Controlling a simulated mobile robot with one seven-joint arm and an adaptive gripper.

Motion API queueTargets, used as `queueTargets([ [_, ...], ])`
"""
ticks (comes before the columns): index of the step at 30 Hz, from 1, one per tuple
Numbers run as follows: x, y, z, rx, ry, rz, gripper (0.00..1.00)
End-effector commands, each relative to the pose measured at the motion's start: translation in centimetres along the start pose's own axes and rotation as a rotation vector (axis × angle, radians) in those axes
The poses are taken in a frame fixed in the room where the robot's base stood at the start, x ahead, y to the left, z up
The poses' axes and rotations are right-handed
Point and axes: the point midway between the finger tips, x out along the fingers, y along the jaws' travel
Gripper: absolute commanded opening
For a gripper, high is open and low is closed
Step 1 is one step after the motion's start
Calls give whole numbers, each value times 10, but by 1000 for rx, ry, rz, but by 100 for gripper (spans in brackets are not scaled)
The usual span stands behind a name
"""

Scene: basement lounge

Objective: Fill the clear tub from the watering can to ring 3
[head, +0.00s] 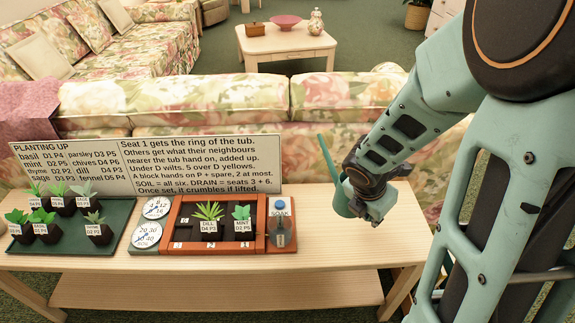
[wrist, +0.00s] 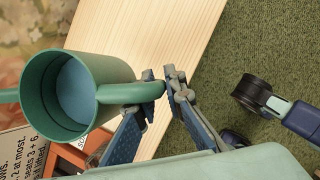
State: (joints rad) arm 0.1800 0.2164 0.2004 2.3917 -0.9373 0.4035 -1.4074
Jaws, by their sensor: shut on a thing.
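The green watering can (head: 343,198) is held off the right side of the planter, above the table, its long spout (head: 325,155) pointing up and left in the head view. In the wrist view, the can (wrist: 78,95) shows its open mouth with blue water inside. My gripper (wrist: 166,90) is shut on its handle (wrist: 128,93); it also shows in the head view (head: 365,212), partly hiding the can. A small greyish upright object (head: 282,232) stands in the SOAK section right of the planter; I cannot tell whether it is the clear tub, and no rings are readable.
The wooden planter (head: 177,226) holds a DILL pot (head: 209,226) and a MINT pot (head: 242,226). Two white dials (head: 148,236) stand at its left. A green tray (head: 70,246) holds several potted plants. A text board (head: 200,165) stands behind. The table's right end (head: 400,235) is clear.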

Motion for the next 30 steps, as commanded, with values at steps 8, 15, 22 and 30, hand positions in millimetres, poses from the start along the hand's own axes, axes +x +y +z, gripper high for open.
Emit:
queueTargets([
  [8, 51, 30, 60, -417, -6, 172, 0],
  [15, 96, 28, 78, -787, 5, 311, 0],
  [22, 121, 14, 73, -1021, 26, 410, 0],
  [30, 128, 9, 69, -1091, 32, 441, 0],
])
